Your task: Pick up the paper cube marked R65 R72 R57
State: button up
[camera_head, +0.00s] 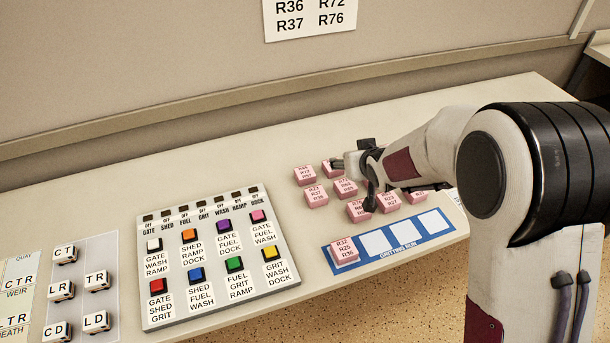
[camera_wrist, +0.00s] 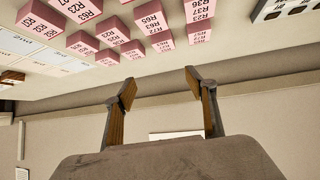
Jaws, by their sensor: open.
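Several pink paper cubes with printed codes stand on the desk. In the wrist view one cube (camera_wrist: 153,20) reads R65 and R72; its third line is hard to read. It seems to match the middle cube (camera_head: 345,188) in the head view, whose print is blurred. My gripper (camera_head: 353,183) is open and empty, with its fingers spread above the cubes. In the wrist view the fingers of my gripper (camera_wrist: 162,80) point toward the cube group and touch no cube that I can see. My arm and gripper hide some cubes in the head view.
Neighbouring cubes (camera_head: 316,196) stand close around. A blue GRITTING RUN strip (camera_head: 352,264) has one cube (camera_head: 344,249) on its left square; three white squares are bare. A button panel (camera_head: 217,314) lies left of the cubes. A wall (camera_head: 130,80) rises behind the desk.

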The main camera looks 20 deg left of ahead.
jog(key=n+y, duration=0.2)
send_near(305, 172)
jog(key=shift+w+a+f+g, duration=0.2)
jog(key=shift+w+a+f, duration=0.1)
jog(key=shift+w, duration=0.15)
jog(key=shift+w+a+f+g, duration=0.2)
jog(key=shift+w+f, duration=0.1)
jog(key=shift+w, duration=0.15)
jog(key=shift+x, duration=1.3)
jog(key=shift+x, duration=2.65)
jog(key=shift+a+r, duration=0.1)
jog(key=c, duration=1.2)
